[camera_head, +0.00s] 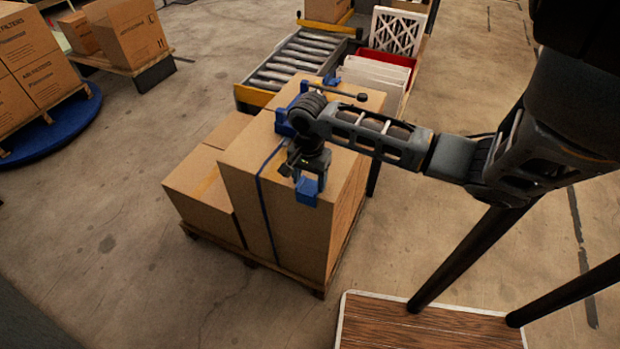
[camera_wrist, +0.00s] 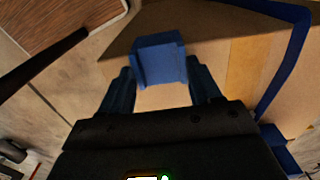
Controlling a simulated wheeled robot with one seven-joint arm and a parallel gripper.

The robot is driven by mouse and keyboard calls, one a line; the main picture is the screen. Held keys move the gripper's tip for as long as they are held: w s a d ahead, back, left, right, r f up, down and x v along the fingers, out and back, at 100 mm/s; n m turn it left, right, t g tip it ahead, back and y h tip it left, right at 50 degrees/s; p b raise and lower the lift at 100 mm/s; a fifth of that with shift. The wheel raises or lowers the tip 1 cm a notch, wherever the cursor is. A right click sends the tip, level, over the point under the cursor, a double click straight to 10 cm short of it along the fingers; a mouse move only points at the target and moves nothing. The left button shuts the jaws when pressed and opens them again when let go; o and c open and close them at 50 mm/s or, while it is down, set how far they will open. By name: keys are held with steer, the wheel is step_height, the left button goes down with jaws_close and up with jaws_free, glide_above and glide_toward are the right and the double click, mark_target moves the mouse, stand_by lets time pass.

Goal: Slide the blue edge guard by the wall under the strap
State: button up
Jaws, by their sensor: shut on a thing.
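My gripper (camera_head: 311,172) is shut on a blue edge guard (camera_head: 307,190), a small angled piece, at the near top edge of the tall carton (camera_head: 290,220). In the wrist view the guard (camera_wrist: 160,60) sits between my two fingertips (camera_wrist: 162,88), over the carton's edge. I cannot tell if it touches the carton. The blue strap (camera_head: 262,200) runs down the carton's near face, left of the guard in the head view; in the wrist view the strap (camera_wrist: 294,55) is at the right, apart from the guard. My gripper and arm hide part of the carton top.
Another blue piece (camera_head: 284,122) sits at the carton's top behind my wrist. Lower cartons (camera_head: 202,185) stand to the left on the same pallet (camera_head: 250,262). A roller conveyor (camera_head: 300,58) and a red bin (camera_head: 397,50) stand behind. Floor at front left is clear.

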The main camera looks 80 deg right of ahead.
mark_target(265, 172)
steer(key=shift+w+d+p, duration=0.2)
steer(key=shift+w, duration=0.75)
steer(key=shift+w+d+p, duration=0.25)
steer(key=shift+w, duration=0.65)
steer(key=shift+w+d+p, duration=0.2)
steer(key=shift+w, duration=0.75)
steer(key=shift+w, duration=0.15)
steer(key=shift+w+d, duration=0.25)
steer(key=shift+w, duration=0.65)
steer(key=shift+w+d, duration=0.25)
steer(key=shift+w, duration=0.7)
steer(key=shift+w+d, duration=0.2)
steer(key=shift+w, duration=0.7)
steer(key=shift+w, duration=0.15)
steer(key=shift+w+d, duration=0.25)
steer(key=shift+w, duration=0.6)
